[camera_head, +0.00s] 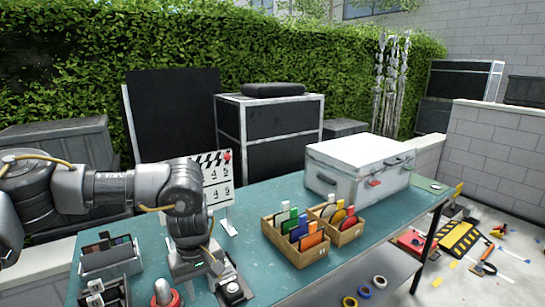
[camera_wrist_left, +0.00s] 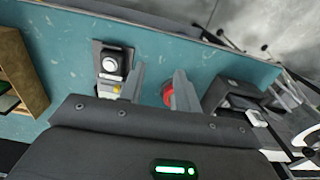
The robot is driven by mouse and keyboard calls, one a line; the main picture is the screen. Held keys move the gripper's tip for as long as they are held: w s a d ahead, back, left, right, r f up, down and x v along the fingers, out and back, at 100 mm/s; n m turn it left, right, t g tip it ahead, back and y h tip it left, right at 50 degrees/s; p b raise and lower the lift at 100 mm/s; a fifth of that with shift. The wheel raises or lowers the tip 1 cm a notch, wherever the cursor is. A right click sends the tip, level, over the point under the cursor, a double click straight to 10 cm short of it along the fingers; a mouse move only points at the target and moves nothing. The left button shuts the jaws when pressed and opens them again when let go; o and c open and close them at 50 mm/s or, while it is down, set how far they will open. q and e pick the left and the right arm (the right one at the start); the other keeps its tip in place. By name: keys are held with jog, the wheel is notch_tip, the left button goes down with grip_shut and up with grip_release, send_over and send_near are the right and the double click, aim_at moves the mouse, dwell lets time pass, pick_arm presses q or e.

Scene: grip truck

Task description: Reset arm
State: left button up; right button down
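My left arm comes in from the left in the head view, bent at the elbow, with its left gripper (camera_head: 200,272) pointing down over the front of the teal table (camera_head: 262,198). In the left wrist view the two fingers of the left gripper (camera_wrist_left: 158,82) stand apart with bare teal surface between them, so it is open and empty. A black device with a round white knob (camera_wrist_left: 110,65) is beside one finger. A red-based part (camera_wrist_left: 167,94) is partly hidden behind the other finger. My right gripper is not in view.
Wooden bins (camera_head: 296,250) with coloured cards and a white case (camera_head: 358,165) stand to the right on the table. A grey box (camera_head: 110,258) is at the left, a clapperboard (camera_head: 215,180) behind the arm. Tape rolls (camera_head: 365,291) lie on the lower shelf.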

pick_arm(q)
jog(key=s+d+f+n+h, duration=0.3)
jog(key=s+d+f+h, duration=0.15)
jog(key=d, duration=0.55)
jog(key=s+d+f+n+h, duration=0.3)
jog(key=s+d+f, duration=0.15)
jog(key=d, duration=0.65)
jog(key=s+d+r+n+t+h, duration=0.3)
jog(key=d+r+n+t+h, duration=0.25)
jog(key=n, duration=0.95)
jog(key=w+a+f+n+t+y, duration=0.15)
jog(key=a+f+n+y, duration=0.25)
jog(key=a+n, duration=0.65)
jog(key=s+a+f+n+t+y, duration=0.1)
jog(key=a+f+n+t+y, duration=0.3)
jog(key=n, duration=1.2)
jog(key=s+a+f+n+g+y, duration=0.2)
jog(key=s+a+f+n+g, duration=0.3)
jog(key=s+a+n, duration=0.4)
jog(key=s+a+f+n+g+y, duration=0.2)
jog(key=s+a+f+n+y, duration=0.1)
jog(key=s+a+f+n, duration=0.65)
notch_tip(320, 180, down, 23)
jog(key=a+m+g, duration=0.2)
jog(key=m, duration=0.1)
jog(key=s+a+f+g, duration=0.1)
jog(key=s+a+f, duration=0.1)
jog(key=s+f, duration=1.4)
jog(key=shift+s+a, duration=0.2)
jog(key=shift+a, duration=0.15)
